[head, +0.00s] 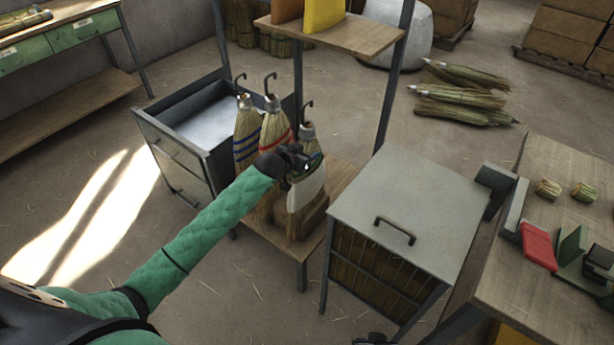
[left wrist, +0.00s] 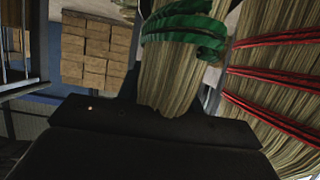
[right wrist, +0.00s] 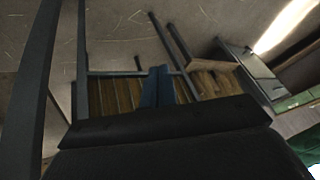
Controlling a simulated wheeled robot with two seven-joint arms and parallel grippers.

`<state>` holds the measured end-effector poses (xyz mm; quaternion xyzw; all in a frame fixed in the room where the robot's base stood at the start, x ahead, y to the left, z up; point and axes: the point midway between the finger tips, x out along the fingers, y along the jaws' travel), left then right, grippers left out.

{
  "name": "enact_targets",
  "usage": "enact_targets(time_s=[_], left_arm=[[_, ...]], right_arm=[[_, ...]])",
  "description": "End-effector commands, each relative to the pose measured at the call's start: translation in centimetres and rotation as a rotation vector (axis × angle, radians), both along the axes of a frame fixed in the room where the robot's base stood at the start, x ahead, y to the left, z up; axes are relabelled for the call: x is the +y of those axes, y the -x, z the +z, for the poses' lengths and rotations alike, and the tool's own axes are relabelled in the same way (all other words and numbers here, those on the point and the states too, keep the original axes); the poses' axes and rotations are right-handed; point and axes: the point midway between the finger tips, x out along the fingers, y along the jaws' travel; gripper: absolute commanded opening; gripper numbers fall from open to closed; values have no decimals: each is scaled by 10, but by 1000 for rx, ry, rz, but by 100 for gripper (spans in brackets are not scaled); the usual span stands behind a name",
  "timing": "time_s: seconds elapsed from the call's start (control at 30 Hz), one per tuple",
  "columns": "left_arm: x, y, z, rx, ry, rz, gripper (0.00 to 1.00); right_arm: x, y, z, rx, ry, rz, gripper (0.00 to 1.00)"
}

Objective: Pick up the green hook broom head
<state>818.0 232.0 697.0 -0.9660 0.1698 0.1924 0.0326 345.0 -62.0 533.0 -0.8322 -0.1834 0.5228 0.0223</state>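The green hook broom head (head: 308,180) stands upright on a low wooden stand, with a dark hook on top, green bands and a pale lower part. My left gripper (head: 297,162) is at its upper body, partly covering it. In the left wrist view its green bands and straw (left wrist: 180,80) fill the space between my dark fingers. I cannot tell whether they are closed on it. My right gripper (right wrist: 158,88) is low near the grey cabinet, its fingers close together and empty; only a bit shows at the bottom of the head view.
A red-banded broom head (head: 272,125) and a blue-banded one (head: 246,130) stand close behind and left. A grey-topped cabinet (head: 410,210) is right of the stand. A workbench (head: 550,290) is at far right. A metal drawer unit (head: 180,150) stands at left.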

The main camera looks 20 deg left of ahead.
Motion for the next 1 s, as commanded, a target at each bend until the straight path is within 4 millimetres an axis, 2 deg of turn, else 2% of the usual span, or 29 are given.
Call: enact_targets(time_s=[0.03,0.1,0.37,0.53,0.67,1.0], left_arm=[[0,0,0,0,0,0,15],[0,0,0,0,0,0,1],[0,0,2,-1,0,0,0],[0,-1,14,-3,0,0,0],[0,-1,36,-5,1,0,0],[0,-1,117,-5,0,-1,0]], right_arm=[[0,0,0,0,0,0,0],[0,0,0,-1,0,0,0],[0,0,1,-2,0,-1,0],[0,-1,0,-6,-1,-2,0],[0,-2,-5,-9,-2,-3,0],[2,-5,-29,-25,-5,-11,0]])
